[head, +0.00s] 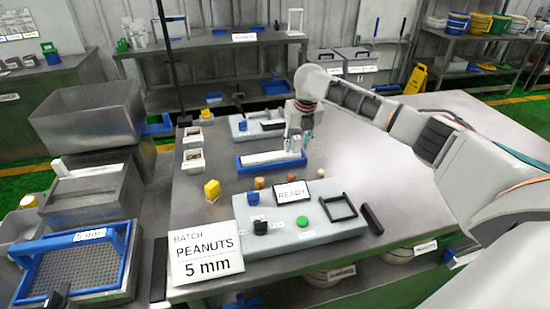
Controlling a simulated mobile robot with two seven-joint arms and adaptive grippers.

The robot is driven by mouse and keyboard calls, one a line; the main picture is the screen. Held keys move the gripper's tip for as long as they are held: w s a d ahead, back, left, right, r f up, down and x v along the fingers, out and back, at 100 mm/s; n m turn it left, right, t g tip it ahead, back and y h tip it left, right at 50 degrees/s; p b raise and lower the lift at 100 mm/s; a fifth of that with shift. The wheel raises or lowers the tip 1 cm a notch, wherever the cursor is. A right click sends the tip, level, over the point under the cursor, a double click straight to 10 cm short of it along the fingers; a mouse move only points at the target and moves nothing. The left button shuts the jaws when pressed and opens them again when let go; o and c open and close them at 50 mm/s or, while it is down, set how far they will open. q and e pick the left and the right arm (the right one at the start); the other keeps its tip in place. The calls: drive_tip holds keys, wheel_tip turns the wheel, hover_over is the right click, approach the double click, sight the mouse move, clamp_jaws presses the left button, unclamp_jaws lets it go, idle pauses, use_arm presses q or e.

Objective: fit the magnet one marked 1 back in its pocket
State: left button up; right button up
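My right gripper (297,146) points down over the right end of a blue tray (246,168) on the steel table. A long pale bar lies in this tray. The fingers are small and overlap the tray, so I cannot tell whether they are open or hold anything. Behind the tray is a grey block (242,131) with a dark slot or bar and blue parts. I cannot read a mark 1 on anything, so I cannot single out the magnet or its pocket. A dark shape at the bottom left edge may be part of my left gripper (58,295); its fingers are unclear.
A grey control panel (340,232) with a green button, a READY display and a black frame stands in front. A PEANUTS 5 mm sign (205,252) is at its left. A blue-framed sieve (75,266) is far left. The table's right side is clear beneath my arm.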

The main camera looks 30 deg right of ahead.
clamp_jaws()
drive_tip(key=shift+r, duration=0.1)
